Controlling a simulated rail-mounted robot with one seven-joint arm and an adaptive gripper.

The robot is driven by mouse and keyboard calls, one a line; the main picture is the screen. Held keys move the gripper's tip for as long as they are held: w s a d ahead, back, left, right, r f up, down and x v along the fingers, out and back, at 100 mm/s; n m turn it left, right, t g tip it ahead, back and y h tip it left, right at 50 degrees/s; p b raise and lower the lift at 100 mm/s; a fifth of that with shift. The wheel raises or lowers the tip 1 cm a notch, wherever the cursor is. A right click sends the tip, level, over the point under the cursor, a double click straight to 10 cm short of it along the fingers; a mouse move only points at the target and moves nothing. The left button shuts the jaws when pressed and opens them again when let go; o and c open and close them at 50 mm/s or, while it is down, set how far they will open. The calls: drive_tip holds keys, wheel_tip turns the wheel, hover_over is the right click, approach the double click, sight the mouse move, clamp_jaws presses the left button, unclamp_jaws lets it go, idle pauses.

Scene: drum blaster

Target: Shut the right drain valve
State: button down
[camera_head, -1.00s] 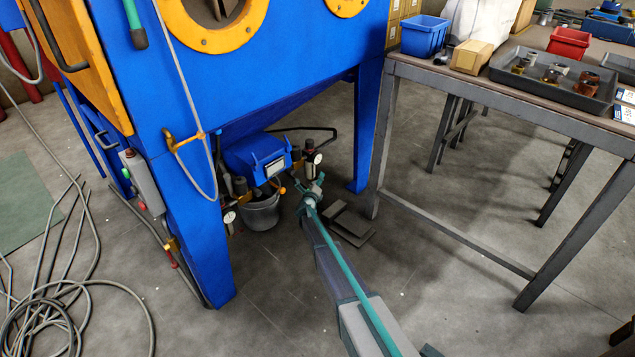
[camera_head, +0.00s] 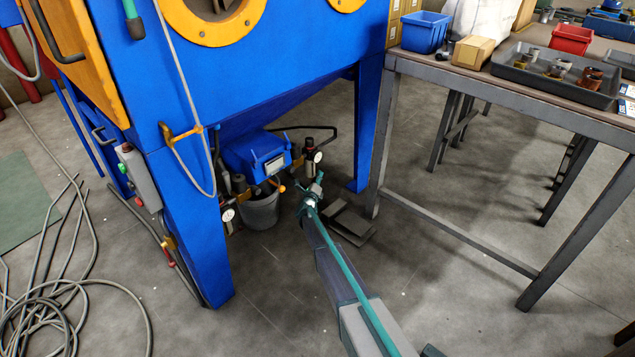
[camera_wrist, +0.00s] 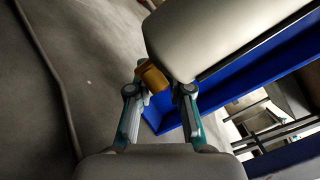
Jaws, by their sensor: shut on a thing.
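The right filter unit (camera_head: 309,150), with a round white gauge, hangs under the blue cabinet in the head view. My gripper (camera_head: 313,188) is just below this unit, reaching up from the lower right. In the wrist view, my gripper (camera_wrist: 158,90) has a teal finger on each side of a small brass-yellow valve piece (camera_wrist: 152,76), taken as the right drain valve's handle. The fingers are shut on it. A large pale rounded body (camera_wrist: 205,35) hides what lies behind. The handle's exact angle is hidden in the head view.
A grey bucket (camera_head: 262,210) stands left of my gripper, below a blue box (camera_head: 257,153). A second gauge (camera_head: 228,215) sits by the front cabinet leg (camera_head: 190,230). A dark foot pedal (camera_head: 350,223) lies on the floor at right. A workbench (camera_head: 505,95) stands further right.

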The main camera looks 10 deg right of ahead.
drive_tip(key=n+t+b, duration=0.1)
drive_tip(key=b, duration=0.2)
drive_tip(key=shift+w+d+t+h, duration=0.1)
drive_tip(key=shift+t+h, duration=0.3)
drive_tip(key=shift+r+n+t+b, duration=0.5)
drive_tip(key=shift+r+n, duration=0.05)
drive_tip(key=shift+n, duration=0.05)
drive_tip(key=c, duration=1.1)
unclamp_jaws()
drive_tip(key=shift+o, duration=0.2)
drive_tip(key=v, duration=1.2)
